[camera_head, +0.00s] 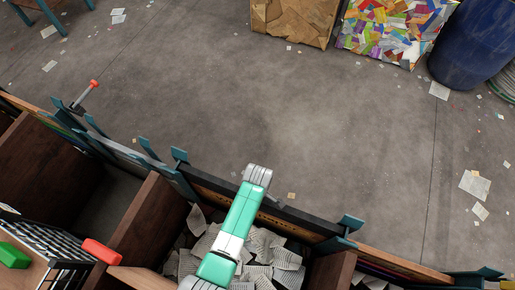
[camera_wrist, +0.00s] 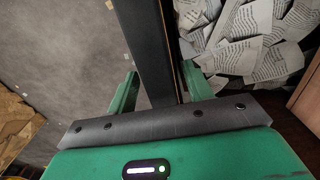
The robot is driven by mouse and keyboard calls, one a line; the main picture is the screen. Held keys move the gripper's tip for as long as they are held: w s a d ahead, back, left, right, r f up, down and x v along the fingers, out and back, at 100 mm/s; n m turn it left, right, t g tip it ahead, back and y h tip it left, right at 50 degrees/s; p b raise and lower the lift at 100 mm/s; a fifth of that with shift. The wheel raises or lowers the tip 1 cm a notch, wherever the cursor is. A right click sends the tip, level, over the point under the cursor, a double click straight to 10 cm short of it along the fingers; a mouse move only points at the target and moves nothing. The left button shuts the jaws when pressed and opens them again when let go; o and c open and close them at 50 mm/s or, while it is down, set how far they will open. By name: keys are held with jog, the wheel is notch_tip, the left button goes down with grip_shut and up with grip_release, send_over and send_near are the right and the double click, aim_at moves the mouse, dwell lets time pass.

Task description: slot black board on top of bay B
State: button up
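A long black board (camera_wrist: 148,45) runs lengthwise between the two fingers of my gripper (camera_wrist: 160,80) in the wrist view. The green fingers stand wide apart, one on each side of it; a narrow gap shows at the right finger. In the head view the black board (camera_head: 300,220) lies along the top of the front wall of a paper-filled bay, toward a teal bracket (camera_head: 350,225) on the right. My arm reaches over that wall; my fingers are hidden there. No bay letter is readable, so I cannot tell which bay is B.
Crumpled printed paper (camera_head: 270,250) fills the bay behind the wall. Another teal bracket (camera_head: 180,156) stands at the wall's left end. An empty-looking brown bay (camera_head: 150,215) wall is to the left. A blue barrel (camera_head: 468,45) and bales stand far off; the floor between is open.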

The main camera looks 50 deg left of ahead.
notch_tip(320, 180, up, 8)
jog(key=shift+f+p, duration=0.1)
jog(key=shift+p, duration=0.85)
